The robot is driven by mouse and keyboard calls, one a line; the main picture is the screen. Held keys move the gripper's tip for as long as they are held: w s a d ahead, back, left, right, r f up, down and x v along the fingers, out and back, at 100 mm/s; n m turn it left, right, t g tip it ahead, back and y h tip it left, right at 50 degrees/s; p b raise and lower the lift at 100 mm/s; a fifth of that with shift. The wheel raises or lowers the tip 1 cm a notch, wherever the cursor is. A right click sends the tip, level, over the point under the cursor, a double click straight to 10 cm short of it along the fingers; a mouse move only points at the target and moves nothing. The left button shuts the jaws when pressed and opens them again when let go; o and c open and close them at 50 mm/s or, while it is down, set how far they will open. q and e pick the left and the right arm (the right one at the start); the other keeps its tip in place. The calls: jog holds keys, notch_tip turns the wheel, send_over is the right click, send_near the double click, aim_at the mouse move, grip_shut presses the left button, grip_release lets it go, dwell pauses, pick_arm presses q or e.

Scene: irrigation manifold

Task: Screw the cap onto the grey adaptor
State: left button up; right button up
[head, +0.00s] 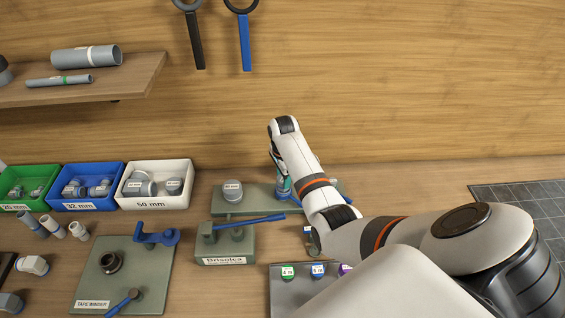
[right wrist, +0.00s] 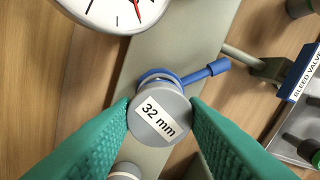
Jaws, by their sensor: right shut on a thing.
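My right gripper (right wrist: 160,106), with teal fingers, is shut on a round grey cap (right wrist: 158,116) labelled "32 mm". The cap is seen from above over the grey-green manifold plate (right wrist: 190,35). A blue fitting with a blue lever (right wrist: 205,72) shows just behind the cap. Whatever is directly under the cap, including any grey adaptor, is hidden, so I cannot tell whether they touch. In the head view my right gripper (head: 281,184) is over the plate (head: 258,196), partly covered by my arm. My left gripper is not in view.
A dial gauge (right wrist: 115,8) stands close behind the cap. Another grey fitting (head: 232,190) is on the plate's left. The "Brisolca" block (head: 226,247) with a blue lever stands in front. Green, blue and white bins (head: 155,203) are at left. A dark grid mat (head: 530,205) lies at right.

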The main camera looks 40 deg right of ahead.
jog(key=shift+s+d, duration=0.1)
jog(key=shift+d, duration=0.15)
jog(key=m, duration=0.4)
jog(key=shift+m, duration=0.3)
jog(key=shift+m, duration=0.5)
jog(key=m, duration=0.6)
jog(key=shift+m, duration=0.3)
jog(key=o, duration=1)
jog(key=shift+d, duration=0.1)
jog(key=shift+c, duration=0.2)
jog(key=o, duration=0.3)
jog(key=shift+s+d, duration=0.1)
jog(key=shift+s, duration=0.05)
jog(key=shift+o, duration=0.9)
jog(key=shift+a, duration=0.3)
